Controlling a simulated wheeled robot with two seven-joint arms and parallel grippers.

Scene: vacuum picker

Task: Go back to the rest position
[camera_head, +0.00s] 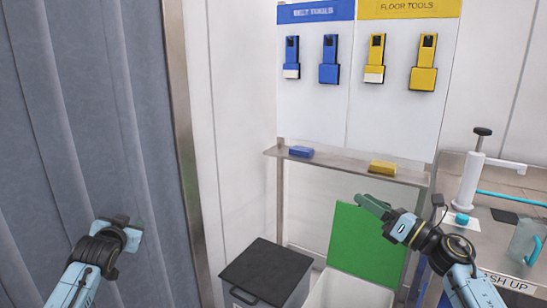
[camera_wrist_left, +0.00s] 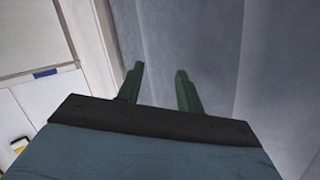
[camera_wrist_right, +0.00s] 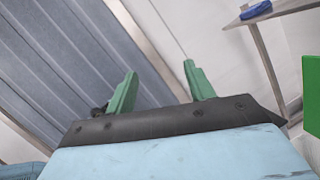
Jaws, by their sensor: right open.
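My left gripper (camera_head: 138,226) is at the lower left of the head view, in front of the grey curtain. In the left wrist view its two green fingers (camera_wrist_left: 160,85) stand apart with nothing between them. My right gripper (camera_head: 368,205) is at the right of the head view, in front of the green panel and below the shelf. In the right wrist view its green fingers (camera_wrist_right: 160,90) are apart and empty. Neither gripper touches anything that I can see.
A narrow shelf (camera_head: 335,165) holds a blue block (camera_head: 301,151) and a yellow block (camera_head: 382,167). Blue and yellow tools hang on the board above. A dark-lidded bin (camera_head: 265,272) and a white bin with a raised green lid (camera_head: 365,245) stand below. A metal counter (camera_head: 510,185) is at right.

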